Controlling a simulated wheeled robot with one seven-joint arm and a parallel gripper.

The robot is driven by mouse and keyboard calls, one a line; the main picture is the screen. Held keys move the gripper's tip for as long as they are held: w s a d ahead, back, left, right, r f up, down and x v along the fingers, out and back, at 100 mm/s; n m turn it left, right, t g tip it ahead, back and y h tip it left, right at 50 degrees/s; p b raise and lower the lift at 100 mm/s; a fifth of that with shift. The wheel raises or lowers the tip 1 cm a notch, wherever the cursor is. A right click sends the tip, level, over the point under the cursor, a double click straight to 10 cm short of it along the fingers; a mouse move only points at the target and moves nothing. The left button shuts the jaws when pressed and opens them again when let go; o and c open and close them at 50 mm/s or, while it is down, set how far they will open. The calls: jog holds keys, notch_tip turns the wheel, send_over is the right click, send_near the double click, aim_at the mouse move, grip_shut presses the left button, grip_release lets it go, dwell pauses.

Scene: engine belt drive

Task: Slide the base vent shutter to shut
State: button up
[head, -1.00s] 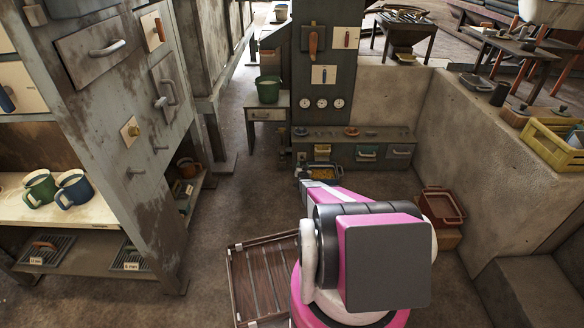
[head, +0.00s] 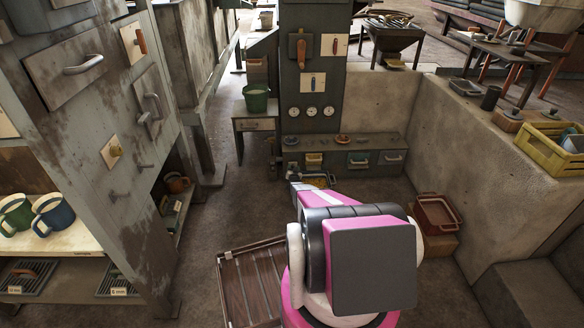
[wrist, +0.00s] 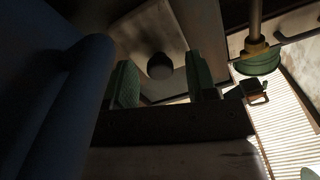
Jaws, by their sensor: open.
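My gripper (wrist: 163,80) is open in the wrist view, with two green finger pads held apart. A dark round knob on a brownish panel shows between and beyond the pads, and nothing is visibly held. In the head view my pink and grey arm covers the middle, and I cannot make out the fingers. I cannot clearly identify the base vent shutter. Slatted grilles lie on the low shelf at left, one with an orange handle (head: 24,270) and another farther right (head: 118,283). A low grey base unit (head: 330,148) stands under the dark column, beyond my arm.
A slatted wooden rack (head: 250,285) lies on the floor left of my arm. A red bin (head: 437,214) stands to the right by the concrete wall (head: 455,140). The worn grey cabinet (head: 110,110) bounds the left. Bare floor (head: 215,215) lies between cabinet and arm.

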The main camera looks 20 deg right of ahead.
aim_at(293, 158)
jog(key=shift+w, duration=0.25)
grip_shut()
jog(key=shift+r, duration=2.55)
grip_release()
jog(key=shift+s, duration=0.1)
jog(key=v, duration=1)
jog(key=shift+s, duration=0.35)
